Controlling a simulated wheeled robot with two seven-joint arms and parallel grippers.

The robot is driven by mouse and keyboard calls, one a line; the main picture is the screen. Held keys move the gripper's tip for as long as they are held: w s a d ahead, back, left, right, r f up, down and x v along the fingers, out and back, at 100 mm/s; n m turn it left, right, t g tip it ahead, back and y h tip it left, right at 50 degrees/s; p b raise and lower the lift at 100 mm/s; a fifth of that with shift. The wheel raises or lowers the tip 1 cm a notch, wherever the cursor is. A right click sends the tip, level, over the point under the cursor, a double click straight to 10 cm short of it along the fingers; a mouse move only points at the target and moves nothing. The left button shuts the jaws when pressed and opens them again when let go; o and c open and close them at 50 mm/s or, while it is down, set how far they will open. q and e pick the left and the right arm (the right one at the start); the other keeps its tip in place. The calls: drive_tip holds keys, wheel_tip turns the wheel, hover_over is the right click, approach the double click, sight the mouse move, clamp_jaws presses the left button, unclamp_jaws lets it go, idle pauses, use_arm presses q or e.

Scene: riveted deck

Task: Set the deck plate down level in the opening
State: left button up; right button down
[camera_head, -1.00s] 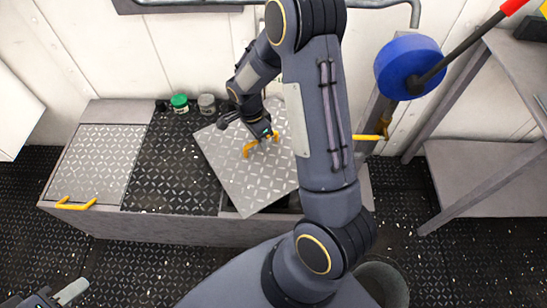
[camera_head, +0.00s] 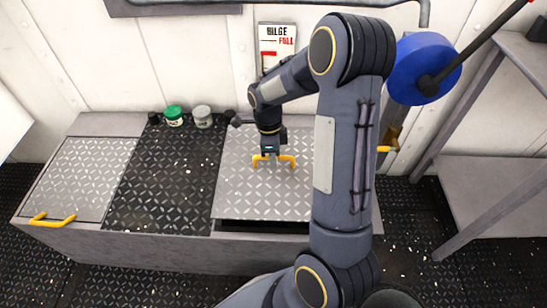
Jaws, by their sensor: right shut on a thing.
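The deck plate (camera_head: 248,194), a grey diamond-tread panel with a yellow handle (camera_head: 289,163), is over the right part of the low deck box. Its edges run nearly in line with the box. A dark gap of the opening (camera_head: 262,227) shows along its front edge, so it is not clear whether the plate touches the rim. My right gripper (camera_head: 270,161) points down and is shut on the yellow handle. My right arm hides the plate's right side. My left gripper is out of view.
A second tread plate with a yellow handle (camera_head: 52,219) lies at the box's left. Black tread matting (camera_head: 160,185) lies between. A green-lidded jar (camera_head: 174,116) and a grey-lidded jar (camera_head: 203,117) stand at the back. A blue round object (camera_head: 421,60) and a bench (camera_head: 490,195) are at right.

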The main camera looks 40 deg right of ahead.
sight(273, 173)
drive_tip(key=shift+a, duration=0.1)
drive_tip(key=shift+f+b, duration=1.7)
drive_tip(key=shift+f, duration=1.15)
drive_tip(key=shift+p, duration=0.6)
drive_tip(key=shift+f+b, duration=0.6)
drive_tip(key=shift+f, duration=0.4)
drive_tip(key=c, duration=1.3)
unclamp_jaws()
drive_tip(key=shift+c, duration=0.2)
drive_tip(key=shift+r, duration=0.1)
drive_tip(key=r+p, duration=0.1)
drive_tip(key=r, duration=0.1)
drive_tip(key=w+r+p, duration=0.1)
drive_tip(key=r, duration=0.2)
drive_tip(key=r+p, duration=0.1)
drive_tip(key=r, duration=0.1)
drive_tip(key=shift+w+r, duration=0.2)
drive_tip(key=shift+r, duration=0.1)
